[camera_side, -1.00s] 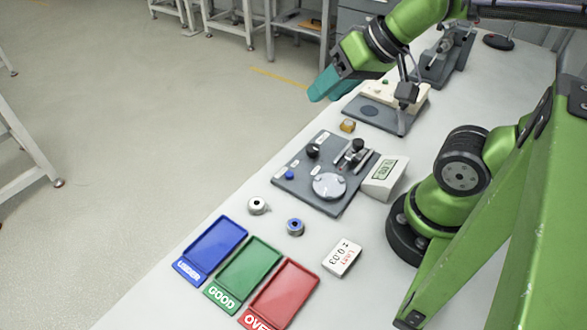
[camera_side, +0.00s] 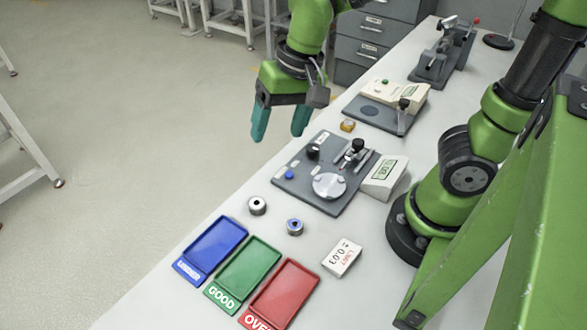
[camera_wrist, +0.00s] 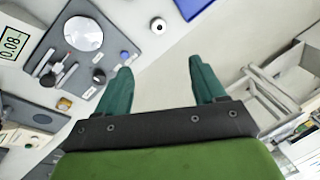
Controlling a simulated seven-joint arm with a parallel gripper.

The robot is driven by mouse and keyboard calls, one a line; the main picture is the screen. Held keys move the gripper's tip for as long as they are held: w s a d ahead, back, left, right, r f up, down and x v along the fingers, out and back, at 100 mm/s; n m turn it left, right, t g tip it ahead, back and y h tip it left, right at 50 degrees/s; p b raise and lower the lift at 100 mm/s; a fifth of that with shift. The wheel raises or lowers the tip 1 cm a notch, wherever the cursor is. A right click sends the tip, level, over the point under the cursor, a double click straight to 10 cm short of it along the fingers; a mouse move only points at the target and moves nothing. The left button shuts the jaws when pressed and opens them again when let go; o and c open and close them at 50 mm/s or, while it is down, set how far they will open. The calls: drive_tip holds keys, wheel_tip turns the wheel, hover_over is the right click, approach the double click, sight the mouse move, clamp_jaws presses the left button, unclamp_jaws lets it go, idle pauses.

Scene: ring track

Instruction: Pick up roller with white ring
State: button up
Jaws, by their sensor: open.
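The roller with the white ring (camera_side: 257,206) is a short metallic cylinder with a dark hole, standing on the bench left of the fixture plate. It also shows in the wrist view (camera_wrist: 158,25), ahead of the fingertips. A second roller, with a blue ring (camera_side: 295,227), stands just to its lower right in the side view. My gripper (camera_side: 280,135) has teal fingers spread apart with nothing between them. It hangs in the air above and away from the rollers, pointing down. In the wrist view my gripper (camera_wrist: 160,66) shows both fingers apart and clear of the roller.
Blue (camera_side: 214,243), green (camera_side: 251,264) and red (camera_side: 285,291) trays lie in front of the rollers. A grey fixture plate (camera_side: 300,188) with a round disc stands behind them, beside a display box (camera_side: 384,177).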

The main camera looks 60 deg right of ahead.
drive_tip(key=w+a+f+m+g+h, duration=0.2)
drive_tip(key=w+a+f+m, duration=0.15)
drive_tip(key=m, duration=0.65)
hover_over(256, 203)
drive_tip(key=f, duration=1)
drive_tip(key=shift+s+a, duration=0.2)
drive_tip(key=shift+s, duration=0.2)
drive_tip(key=shift+w+d+f, duration=0.1)
drive_tip(key=shift+w+f, duration=0.05)
drive_tip(key=shift+f, duration=1.3)
drive_tip(key=shift+w+d+f, duration=0.1)
drive_tip(key=shift+w+f, duration=0.05)
drive_tip(key=shift+f, duration=1.3)
drive_tip(key=c, duration=1.2)
drive_tip(key=shift+r, duration=0.15)
